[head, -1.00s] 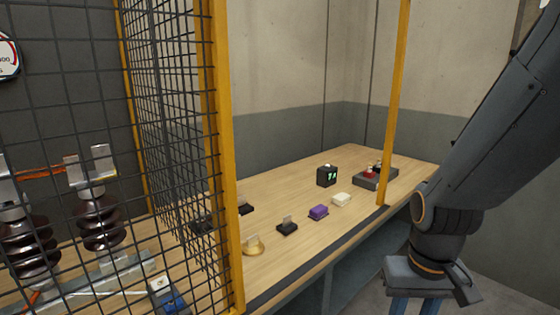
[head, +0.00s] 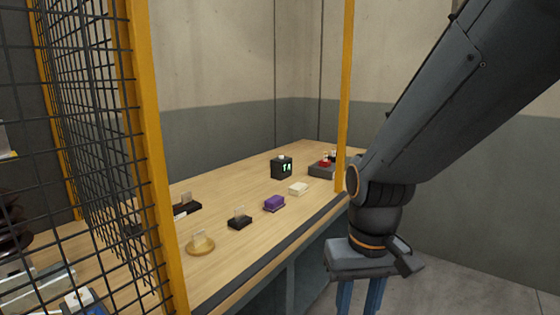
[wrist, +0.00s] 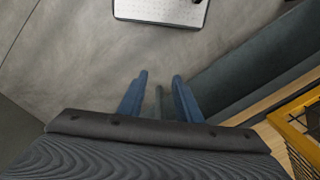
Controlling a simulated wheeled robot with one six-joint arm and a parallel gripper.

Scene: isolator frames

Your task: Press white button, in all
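A small black box (head: 282,169) with green lit characters stands on the wooden bench, towards its back. A small white piece (head: 281,157) shows on top of it and looks like a button. My gripper (head: 359,296) hangs in front of the bench, beyond its front edge, with its blue fingers pointing down and partly cut off by the picture's lower edge. In the wrist view my gripper (wrist: 158,85) has its two blue fingers apart, with nothing seen between them. The box is not seen in the wrist view.
A cream block (head: 298,189), purple block (head: 274,203), black card holder (head: 240,222) and round gold stand (head: 201,244) line the bench (head: 240,200). Mesh fencing (head: 90,130) is at left.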

